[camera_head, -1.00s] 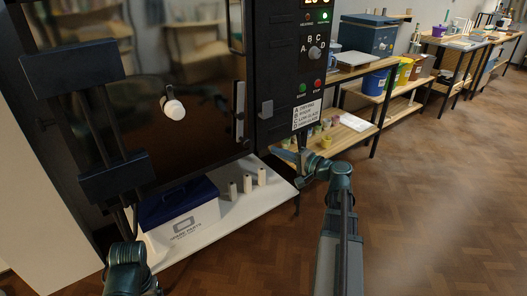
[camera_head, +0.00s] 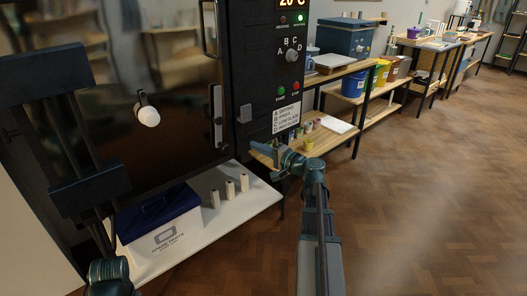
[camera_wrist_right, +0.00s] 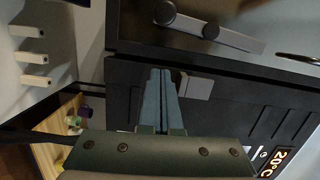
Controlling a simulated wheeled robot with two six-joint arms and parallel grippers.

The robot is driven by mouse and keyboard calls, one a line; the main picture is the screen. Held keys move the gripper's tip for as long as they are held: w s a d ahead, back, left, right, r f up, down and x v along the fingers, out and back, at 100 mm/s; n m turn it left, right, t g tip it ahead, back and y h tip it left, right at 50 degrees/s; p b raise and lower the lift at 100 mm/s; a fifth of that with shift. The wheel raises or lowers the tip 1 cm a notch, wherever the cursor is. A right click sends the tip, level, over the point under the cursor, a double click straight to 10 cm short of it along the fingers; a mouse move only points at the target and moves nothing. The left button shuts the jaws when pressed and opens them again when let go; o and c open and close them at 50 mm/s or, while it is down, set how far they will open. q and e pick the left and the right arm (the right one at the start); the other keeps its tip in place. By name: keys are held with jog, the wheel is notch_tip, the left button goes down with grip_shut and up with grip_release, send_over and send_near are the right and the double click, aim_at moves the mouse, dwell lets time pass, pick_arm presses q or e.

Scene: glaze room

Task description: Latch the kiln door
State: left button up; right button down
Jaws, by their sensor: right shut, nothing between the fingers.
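The kiln door (camera_head: 180,90) is dark and glossy, with a white round knob (camera_head: 148,116). It looks closed against the frame; I cannot tell if it is fully flush. A grey latch bar (camera_head: 217,117) stands upright at the door's right edge and shows in the wrist view (camera_wrist_right: 235,37). My right gripper (camera_head: 256,147) is shut and empty, below and right of the catch. Its fingers (camera_wrist_right: 161,75) appear beside the block. My left gripper is hidden; only its arm shows.
A blue-lidded white box (camera_head: 160,225) and three pale posts (camera_head: 230,189) stand on a white shelf (camera_head: 262,197) under the door. The control panel (camera_head: 290,60) is right of the latch. A wooden shelf unit (camera_head: 340,140) stands behind my right arm. Floor at right is clear.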

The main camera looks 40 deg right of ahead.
jog(key=w+a, duration=0.4)
jog(key=a, duration=0.1)
jog(key=shift+w+f, duration=0.15)
jog(key=shift+f, duration=0.05)
jog(key=shift+a, duration=0.2)
jog(key=shift+a+f+m+b, duration=0.1)
jog(key=shift+a+m+b, duration=0.1)
jog(key=shift+m+b, duration=0.2)
